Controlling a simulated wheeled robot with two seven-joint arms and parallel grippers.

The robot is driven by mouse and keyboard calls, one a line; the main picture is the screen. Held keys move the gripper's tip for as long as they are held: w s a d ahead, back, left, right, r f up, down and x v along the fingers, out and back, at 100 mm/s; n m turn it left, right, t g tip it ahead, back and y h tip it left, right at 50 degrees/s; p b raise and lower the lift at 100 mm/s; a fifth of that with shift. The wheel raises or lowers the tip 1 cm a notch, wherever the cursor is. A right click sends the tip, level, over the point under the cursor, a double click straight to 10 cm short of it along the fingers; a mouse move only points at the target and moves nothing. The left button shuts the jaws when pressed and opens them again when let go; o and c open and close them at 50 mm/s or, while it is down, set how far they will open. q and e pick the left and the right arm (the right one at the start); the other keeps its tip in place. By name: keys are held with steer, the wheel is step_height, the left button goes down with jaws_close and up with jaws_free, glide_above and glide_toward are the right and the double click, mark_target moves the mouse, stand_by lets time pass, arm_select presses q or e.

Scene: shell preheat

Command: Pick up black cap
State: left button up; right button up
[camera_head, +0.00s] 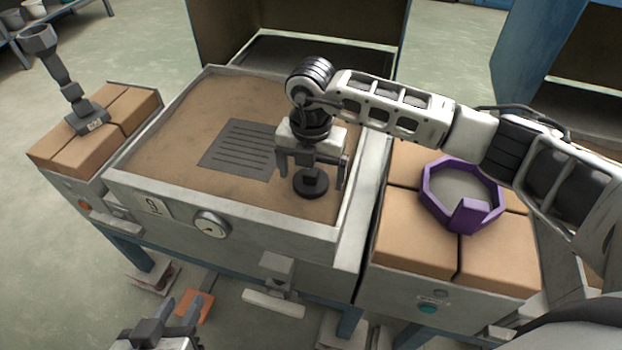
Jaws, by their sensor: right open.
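The black cap (311,187) is a round dark disc with a small block-shaped knob on top. It lies on the brown sandy bed of the grey-framed box, to the right of a dark slotted plate (237,148). My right gripper (312,178) reaches in from the right and points down over the cap. Its fingers are apart, one on either side of the knob; whether they touch it I cannot tell. My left gripper (165,325) is at the bottom edge, low in front of the box and far from the cap. Its two fingers stand apart with nothing seen between them.
A purple ring-shaped part (466,216) lies on the tan blocks at the right. A grey stemmed part (70,88) stands on the left blocks. The box's raised metal rim (225,209) surrounds the sand, with a gauge (212,224) in front. The sand's left side is clear.

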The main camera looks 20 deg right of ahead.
steer(key=c, duration=1.1)
